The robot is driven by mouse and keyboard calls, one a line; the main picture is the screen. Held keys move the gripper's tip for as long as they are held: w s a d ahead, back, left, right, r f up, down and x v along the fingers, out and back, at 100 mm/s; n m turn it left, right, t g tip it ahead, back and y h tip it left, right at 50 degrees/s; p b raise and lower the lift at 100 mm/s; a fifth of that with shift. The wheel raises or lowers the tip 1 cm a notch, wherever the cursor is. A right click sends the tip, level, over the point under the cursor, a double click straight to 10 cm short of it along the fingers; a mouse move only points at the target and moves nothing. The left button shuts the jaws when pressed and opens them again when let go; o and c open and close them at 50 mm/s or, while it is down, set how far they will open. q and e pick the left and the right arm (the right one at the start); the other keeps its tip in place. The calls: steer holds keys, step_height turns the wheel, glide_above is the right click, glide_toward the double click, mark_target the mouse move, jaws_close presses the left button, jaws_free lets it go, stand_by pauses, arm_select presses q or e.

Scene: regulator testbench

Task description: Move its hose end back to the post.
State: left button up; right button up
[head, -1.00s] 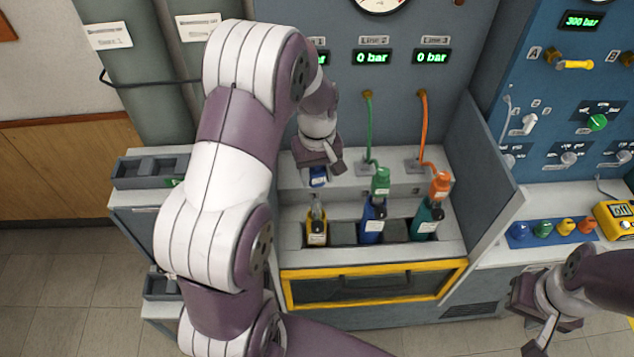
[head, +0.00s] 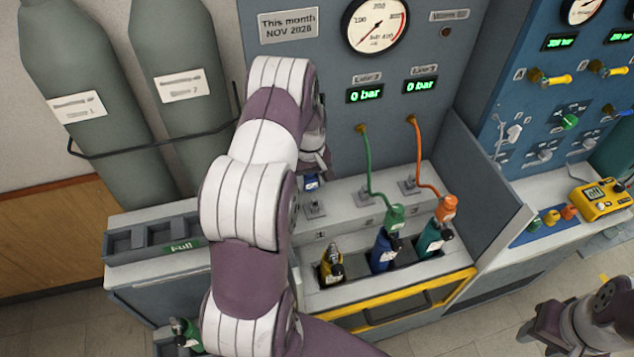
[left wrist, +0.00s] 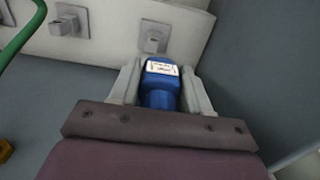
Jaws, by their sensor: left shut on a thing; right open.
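My left gripper (head: 314,164) is shut on a blue hose end (head: 312,184) with a white label, in front of the grey panel. The left wrist view shows the hose end (left wrist: 160,84) between the two light fingers, with a grey post (left wrist: 153,38) just beyond it. In the head view that post (head: 316,207) stands on the ledge just below the hose end; I cannot tell if they touch. The blue hose itself is hidden. My right gripper (head: 538,340) is open and empty at lower right.
A yellow cylinder (head: 331,266), a blue one (head: 382,252) and a teal one (head: 431,240) stand in the wells. Green (head: 368,170) and orange (head: 423,160) hoses run down to the latter two. A side wall (head: 478,180) bounds the bench at right.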

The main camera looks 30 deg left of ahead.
mark_target(316, 187)
arm_select(q)
steer(key=shift+w+d+r, duration=0.1)
steer(key=shift+w+d, duration=0.1)
steer(key=shift+w, duration=0.2)
steer(key=shift+d, duration=0.6)
steer(key=shift+f+b, duration=0.25)
steer(key=shift+b, duration=0.15)
steer(key=shift+a+f+b, duration=0.25)
steer(key=shift+f+b, duration=0.15)
steer(key=shift+f, duration=0.15)
steer(key=shift+a+f+b, duration=0.2)
steer(key=shift+f+b, duration=0.15)
steer(key=shift+f, duration=0.2)
steer(key=shift+d+f+b, duration=0.3)
steer(key=shift+f+b, duration=0.4)
steer(key=shift+f, duration=0.25)
steer(key=shift+r, duration=0.15)
steer(key=shift+a, duration=0.15)
arm_select(e)
steer(key=f, duration=0.2)
steer(key=d+f, duration=0.1)
steer(key=shift+d+f, duration=0.1)
steer(key=shift+f, duration=0.25)
